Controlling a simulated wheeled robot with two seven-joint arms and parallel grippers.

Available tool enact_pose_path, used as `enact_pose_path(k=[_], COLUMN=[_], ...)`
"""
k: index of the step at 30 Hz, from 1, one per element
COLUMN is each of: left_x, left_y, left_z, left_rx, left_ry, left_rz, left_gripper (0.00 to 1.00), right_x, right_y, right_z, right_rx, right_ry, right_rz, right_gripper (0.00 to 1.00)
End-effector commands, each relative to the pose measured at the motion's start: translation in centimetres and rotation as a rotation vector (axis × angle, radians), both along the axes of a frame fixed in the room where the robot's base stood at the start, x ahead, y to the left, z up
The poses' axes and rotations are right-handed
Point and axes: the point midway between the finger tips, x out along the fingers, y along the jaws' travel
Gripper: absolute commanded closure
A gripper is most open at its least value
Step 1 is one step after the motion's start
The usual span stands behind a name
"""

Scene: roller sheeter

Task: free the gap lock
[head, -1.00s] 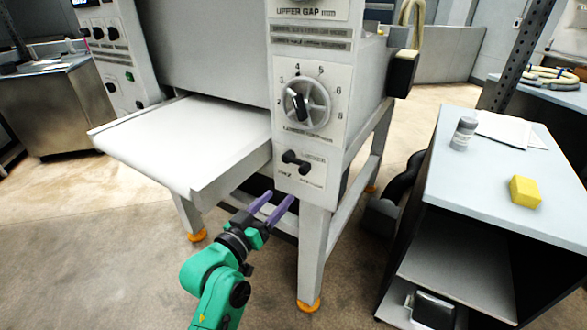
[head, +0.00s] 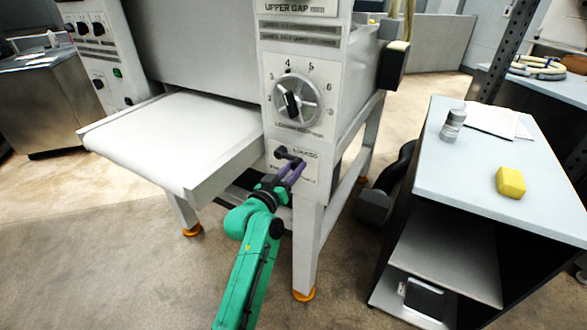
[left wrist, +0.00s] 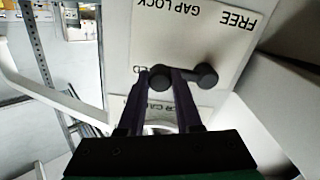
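The gap lock lever (head: 282,153) is a short black bar with a round knob at each end, on the front panel of the white sheeter. In the left wrist view the lever (left wrist: 207,76) appears upside down, with FREE and GAP LOCK lettering around it. Its knob on the partly hidden LOCKED side sits between my left gripper's fingertips (left wrist: 160,82). The purple fingers of my left gripper (head: 293,170) flank that knob closely, with no clear space beside it. My right gripper is in neither view.
Above the lever is a round gap dial (head: 298,100) with numbers. The white sheeter table (head: 175,135) juts out on the left. A side table (head: 470,185) on the right carries a yellow block (head: 510,182) and a grey jar (head: 452,125). Open floor lies in front.

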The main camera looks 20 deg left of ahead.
Motion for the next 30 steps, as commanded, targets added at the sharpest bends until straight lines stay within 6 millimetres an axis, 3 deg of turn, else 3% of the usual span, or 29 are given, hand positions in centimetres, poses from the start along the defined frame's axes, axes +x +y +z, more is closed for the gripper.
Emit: enact_pose_path(k=[30], left_x=[-0.03], left_y=[-0.01], left_z=[-0.04], left_rx=[0.000], left_ry=[0.001], left_rz=[0.000], left_gripper=[1.00], right_x=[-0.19], right_y=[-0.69], right_z=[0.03], right_rx=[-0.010], right_ry=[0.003], right_rz=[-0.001], right_gripper=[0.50])
